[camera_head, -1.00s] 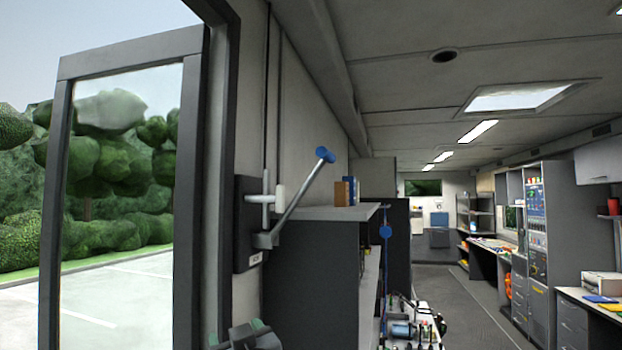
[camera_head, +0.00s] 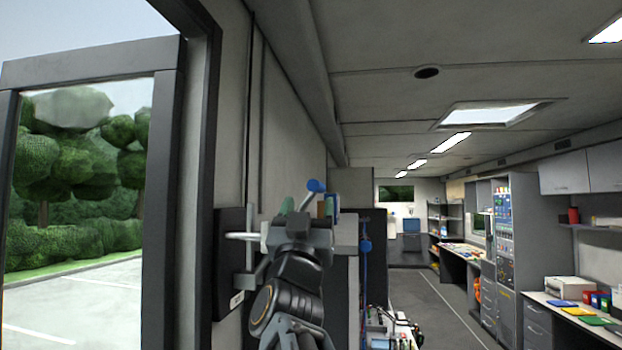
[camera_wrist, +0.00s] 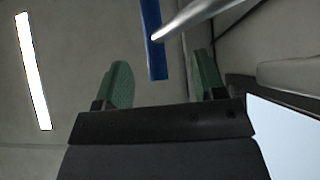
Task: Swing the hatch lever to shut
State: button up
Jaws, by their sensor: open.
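The hatch lever's blue knob (camera_head: 316,186) shows just above my gripper in the head view. The lever's arm is mostly hidden behind my gripper and wrist. Its dark mounting plate (camera_head: 228,285) is on the wall beside the door frame. My gripper (camera_head: 307,208) is raised in front of the lever, with its green fingers apart.
The dark door frame (camera_head: 193,150) stands close on the left, with a car park outside. The aisle floor (camera_head: 440,300) is open, with a counter (camera_head: 565,312) at the right.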

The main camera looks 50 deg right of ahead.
jog(key=shift+p+x, duration=1.05)
jog(key=shift+x, duration=1.6)
jog(key=shift+f, duration=0.1)
jog(key=shift+c, duration=0.3)
